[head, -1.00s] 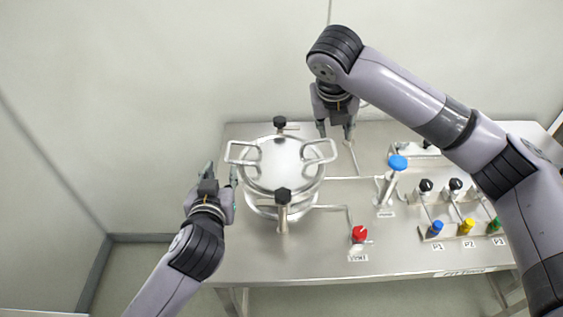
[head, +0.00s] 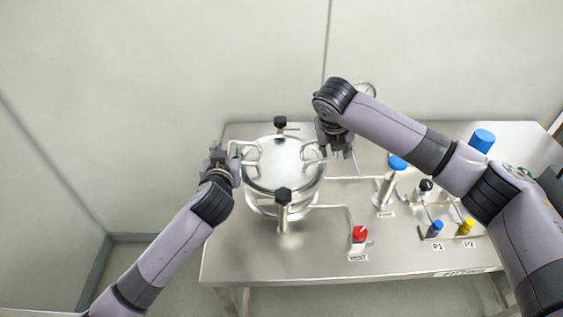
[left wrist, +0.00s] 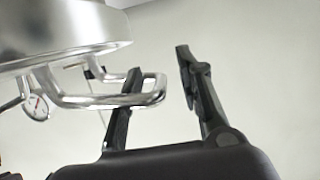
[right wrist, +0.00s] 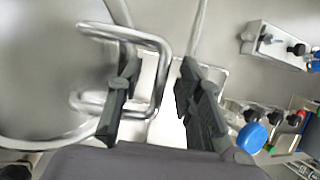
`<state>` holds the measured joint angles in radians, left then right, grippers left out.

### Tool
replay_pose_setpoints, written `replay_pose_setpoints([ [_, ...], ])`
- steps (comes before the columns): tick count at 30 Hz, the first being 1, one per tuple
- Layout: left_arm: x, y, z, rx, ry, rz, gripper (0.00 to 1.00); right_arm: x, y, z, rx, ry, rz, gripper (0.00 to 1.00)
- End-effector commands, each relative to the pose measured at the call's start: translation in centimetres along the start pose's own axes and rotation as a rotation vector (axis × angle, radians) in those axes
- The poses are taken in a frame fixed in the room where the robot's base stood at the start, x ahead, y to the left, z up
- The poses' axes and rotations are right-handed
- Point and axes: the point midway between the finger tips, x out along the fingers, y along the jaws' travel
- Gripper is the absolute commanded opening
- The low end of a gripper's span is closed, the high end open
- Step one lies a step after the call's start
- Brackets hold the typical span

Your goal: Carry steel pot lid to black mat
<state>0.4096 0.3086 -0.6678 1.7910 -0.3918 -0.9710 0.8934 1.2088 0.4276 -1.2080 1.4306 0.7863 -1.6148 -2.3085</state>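The steel pot lid (head: 275,165) sits on the pot (head: 263,208) at the left of the steel table, with a loop handle on each side. My left gripper (head: 228,153) is at the left handle. In the left wrist view its open fingers (left wrist: 160,85) straddle the outer bar of that handle (left wrist: 110,98), one inside the loop. My right gripper (head: 337,155) is at the right handle. In the right wrist view its open fingers (right wrist: 155,95) straddle the bar of that handle (right wrist: 163,65), one inside the loop. I cannot make out a black mat.
Two black-knobbed clamps stand at the pot's back (head: 280,123) and front (head: 283,197). A red-knobbed valve (head: 359,236), a blue-topped valve (head: 397,163) and a labelled valve panel (head: 447,228) stand to the right, joined by pipes. The front table strip is clear.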

Motion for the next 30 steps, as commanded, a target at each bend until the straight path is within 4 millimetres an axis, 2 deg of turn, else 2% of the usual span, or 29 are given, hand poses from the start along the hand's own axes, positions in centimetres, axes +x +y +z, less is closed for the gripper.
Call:
replay_pose_setpoints([
  [2, -0.02, 0.01, 0.01, 0.0, 0.0, 0.0, 0.33, -0.01, 0.01, -0.01, 0.0, 0.0, 0.0, 0.33],
  [17, -0.04, 0.0, 0.02, 0.0, 0.0, 0.0, 0.0, -0.05, 0.0, 0.01, 0.0, 0.0, 0.0, 0.0],
  [30, -0.04, 0.0, 0.02, 0.001, 0.0, 0.0, 0.0, -0.06, 0.01, 0.01, 0.0, 0.0, 0.001, 0.0],
])
